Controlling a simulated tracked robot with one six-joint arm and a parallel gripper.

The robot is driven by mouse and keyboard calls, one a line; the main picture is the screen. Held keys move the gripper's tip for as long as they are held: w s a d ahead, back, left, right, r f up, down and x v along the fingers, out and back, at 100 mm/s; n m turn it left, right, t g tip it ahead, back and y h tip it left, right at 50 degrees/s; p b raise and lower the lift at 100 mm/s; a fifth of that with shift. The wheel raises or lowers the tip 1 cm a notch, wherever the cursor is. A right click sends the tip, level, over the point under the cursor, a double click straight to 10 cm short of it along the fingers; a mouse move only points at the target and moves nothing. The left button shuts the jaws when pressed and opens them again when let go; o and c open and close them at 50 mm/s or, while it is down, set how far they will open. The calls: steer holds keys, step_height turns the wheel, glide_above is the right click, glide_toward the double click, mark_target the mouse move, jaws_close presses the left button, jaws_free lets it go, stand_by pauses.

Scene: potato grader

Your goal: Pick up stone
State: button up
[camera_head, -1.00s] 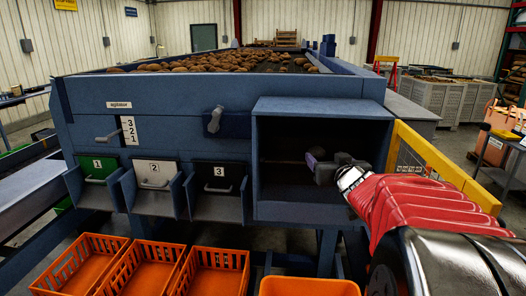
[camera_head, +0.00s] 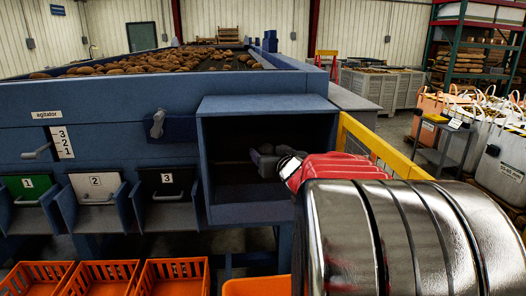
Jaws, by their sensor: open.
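My gripper (camera_head: 264,160) is inside the dark open-fronted blue box (camera_head: 203,160) at the right end of the grader. It is small and dim in the picture, and its jaws are open. My red-sleeved arm reaches in from the right and covers part of the box opening. I cannot make out a stone: the inside of the box is too dark, and the gripper and arm hide part of it.
Chutes numbered 1 (camera_head: 28,183), 2 (camera_head: 95,180) and 3 (camera_head: 167,178) stand left of the box, above orange crates (camera_head: 175,265). A yellow guard rail (camera_head: 385,148) is close on the right. Potatoes (camera_head: 150,62) lie on top of the grader.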

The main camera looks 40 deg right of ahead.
steer(key=shift+c, duration=0.7)
steer(key=c, duration=1)
